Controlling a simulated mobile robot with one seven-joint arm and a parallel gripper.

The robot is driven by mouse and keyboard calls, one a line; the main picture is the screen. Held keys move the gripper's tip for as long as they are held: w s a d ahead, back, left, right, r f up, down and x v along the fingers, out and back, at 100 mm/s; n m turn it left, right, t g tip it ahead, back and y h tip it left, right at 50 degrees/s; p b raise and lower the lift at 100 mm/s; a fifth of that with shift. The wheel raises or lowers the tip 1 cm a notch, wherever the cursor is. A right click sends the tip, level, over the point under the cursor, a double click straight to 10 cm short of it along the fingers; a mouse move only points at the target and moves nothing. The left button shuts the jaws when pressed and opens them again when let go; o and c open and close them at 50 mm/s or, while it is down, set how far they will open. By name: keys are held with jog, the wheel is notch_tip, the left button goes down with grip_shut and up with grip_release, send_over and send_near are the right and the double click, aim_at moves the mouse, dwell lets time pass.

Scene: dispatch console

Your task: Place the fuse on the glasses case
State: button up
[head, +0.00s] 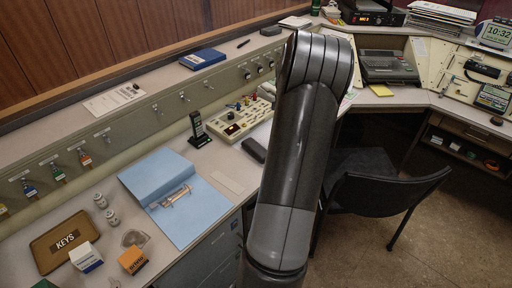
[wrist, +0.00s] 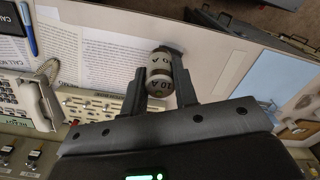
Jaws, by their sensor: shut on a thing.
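In the wrist view my gripper (wrist: 161,88) is shut on a pale grey fuse (wrist: 158,68) marked "10 A", with one finger on each side of it. The fuse is over the pale desk top, beside printed sheets. A dark patch shows just past its far end; I cannot tell whether it is a shadow or a thing. In the head view my arm hides the gripper and the held fuse. A dark, long, rounded object (head: 254,150) lies on the desk left of my arm and may be the glasses case; I cannot be sure.
Two small canisters (head: 100,200) (head: 112,217) are near the KEYS box (head: 66,240). A black chair (head: 385,190) stands at right. Paper sheets (wrist: 105,68) lie beside the gripper.

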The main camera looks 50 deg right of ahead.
jog(key=shift+w+d+f, duration=0.2)
jog(key=shift+w, duration=0.1)
jog(key=w+a+f, duration=0.1)
jog(key=w+f, duration=0.1)
jog(key=w, duration=0.1)
jog(key=w+a+f, duration=0.1)
jog(key=w+f, duration=0.1)
jog(key=w, duration=0.2)
jog(key=w+a+f, duration=0.1)
jog(key=w+f, duration=0.1)
jog(key=w, duration=0.1)
jog(key=shift+w+f, duration=0.25)
jog(key=shift+f, duration=2)
jog(key=shift+f, duration=0.1)
jog(key=o, duration=1)
notch_tip(320, 180, up, 12)
